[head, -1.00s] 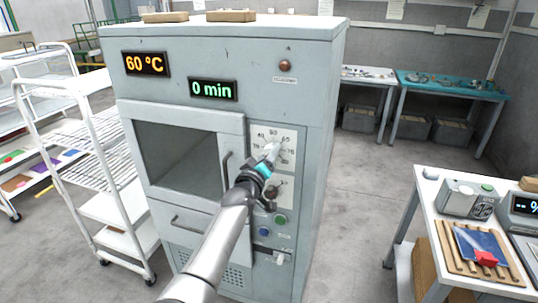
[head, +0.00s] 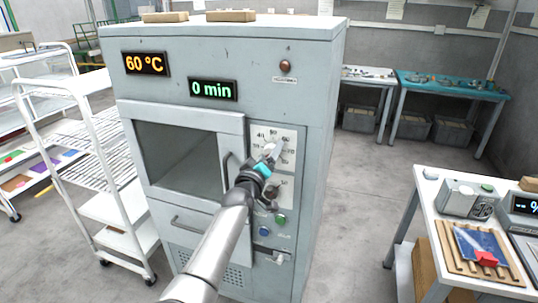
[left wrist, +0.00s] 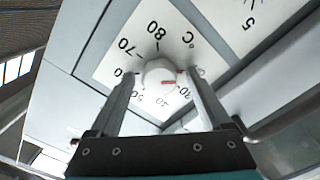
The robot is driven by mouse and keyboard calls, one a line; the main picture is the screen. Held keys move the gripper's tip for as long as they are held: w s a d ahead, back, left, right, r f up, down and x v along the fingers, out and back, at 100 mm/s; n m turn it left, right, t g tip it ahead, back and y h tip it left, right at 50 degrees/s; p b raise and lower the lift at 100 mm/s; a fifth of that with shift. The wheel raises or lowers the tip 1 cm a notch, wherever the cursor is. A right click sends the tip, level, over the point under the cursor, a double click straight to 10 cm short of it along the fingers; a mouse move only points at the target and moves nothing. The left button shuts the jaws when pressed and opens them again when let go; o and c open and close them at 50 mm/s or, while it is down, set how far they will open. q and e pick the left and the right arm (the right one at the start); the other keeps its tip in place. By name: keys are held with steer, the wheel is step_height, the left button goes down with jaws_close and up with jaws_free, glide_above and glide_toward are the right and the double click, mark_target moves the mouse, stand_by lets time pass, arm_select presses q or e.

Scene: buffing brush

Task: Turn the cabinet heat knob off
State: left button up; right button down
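The grey cabinet (head: 190,65) stands in the middle of the head view. Its white dial plate (head: 287,135) carries temperature numbers. The heat knob (left wrist: 158,72) is round and white with a red mark, which lies toward the right of the knob in the left wrist view. My left gripper (head: 273,152) is at the dial and hides the knob in the head view. In the left wrist view the left gripper (left wrist: 160,73) has one finger on each side of the knob, with what look like narrow gaps. My right gripper is not in view.
The displays read 60 °C (head: 146,63) and 0 min (head: 213,90). A second dial (head: 285,182) and a green button (head: 280,219) sit below the heat dial. A white rack (head: 85,140) stands at left, a work table (head: 432,205) at right. Floor between is free.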

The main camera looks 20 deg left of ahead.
arm_select(q)
steer(key=shift+s, duration=0.1)
steer(key=s+p, duration=0.1)
steer(key=s, duration=1.4)
steer(key=shift+a+p, duration=0.25)
steer(key=shift+p, duration=0.05)
steer(key=s+d+f+m+g+b, duration=0.1)
steer(key=s+f+m+g+b, duration=0.3)
steer(key=f, duration=1)
steer(key=s+d+f+g+b, duration=0.15)
steer(key=s+f, duration=0.45)
steer(key=f, duration=0.8)
steer(key=s+d+f+m+g+b, duration=0.1)
steer(key=s+f+g+b, duration=0.3)
steer(key=f, duration=1)
steer(key=s+f+m+g+b, duration=0.2)
steer(key=s+f, duration=0.6)
steer(key=s, duration=0.3)
steer(key=s+a+f+m+g+b, duration=0.1)
steer(key=s+f+m+g, duration=0.1)
steer(key=s+f, duration=0.6)
steer(key=s+a+f+m+g+b, duration=0.1)
steer(key=s+f, duration=0.6)
steer(key=s, duration=0.8)
steer(key=shift+s+a+f+m+g+y+b, duration=0.3)
steer(key=shift+m+g+b, duration=0.4)
steer(key=shift+g, duration=0.55)
